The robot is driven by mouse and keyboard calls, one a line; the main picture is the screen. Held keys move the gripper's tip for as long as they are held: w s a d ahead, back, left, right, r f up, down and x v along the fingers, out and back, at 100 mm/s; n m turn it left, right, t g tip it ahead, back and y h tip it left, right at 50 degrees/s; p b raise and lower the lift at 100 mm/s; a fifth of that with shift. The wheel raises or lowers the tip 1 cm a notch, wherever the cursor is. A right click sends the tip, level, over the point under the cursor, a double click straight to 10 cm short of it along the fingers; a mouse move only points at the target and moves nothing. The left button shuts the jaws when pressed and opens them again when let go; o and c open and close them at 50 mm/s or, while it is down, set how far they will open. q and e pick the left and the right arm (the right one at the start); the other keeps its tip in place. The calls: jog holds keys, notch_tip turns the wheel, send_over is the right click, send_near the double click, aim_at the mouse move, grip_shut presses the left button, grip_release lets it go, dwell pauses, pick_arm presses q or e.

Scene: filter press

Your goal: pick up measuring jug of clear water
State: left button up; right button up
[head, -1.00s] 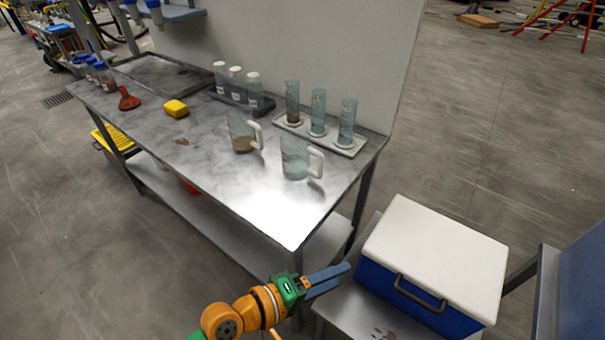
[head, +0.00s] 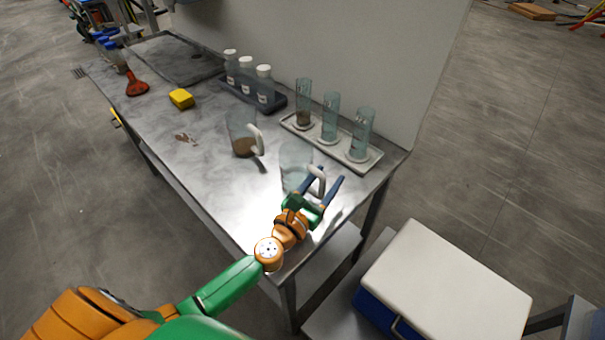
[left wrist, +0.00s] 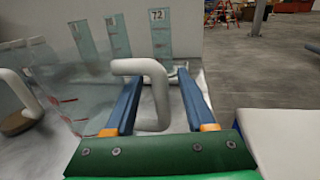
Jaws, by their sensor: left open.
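The measuring jug of clear water (head: 294,166) stands upright on the steel bench near its front right corner. It is see-through with a white handle (head: 319,184) on its right side. My left gripper (head: 327,178) is open at the jug, its two blue fingers on either side of the handle. In the left wrist view the handle (left wrist: 152,95) lies between the open fingers (left wrist: 158,88), closer to the left one. The jug's clear wall with red marks (left wrist: 75,100) shows left of the fingers. Whether a finger touches the handle I cannot tell. My right gripper is out of view.
A second jug with brown contents (head: 243,135) stands to the left. Behind are a tray (head: 359,164) of tall cylinders and a rack of white-capped bottles (head: 246,80). A yellow sponge (head: 181,98) and red funnel (head: 137,86) lie farther left. A white-lidded cooler (head: 447,280) stands right.

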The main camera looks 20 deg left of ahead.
pick_arm(q)
jog(key=shift+w+d+f, duration=0.1)
jog(key=shift+w, duration=0.35)
jog(key=shift+w+d+f, duration=0.1)
jog(key=shift+w, duration=0.35)
jog(key=shift+s+r, duration=0.1)
jog(key=shift+s, duration=0.1)
jog(key=shift+c, duration=0.9)
grip_shut()
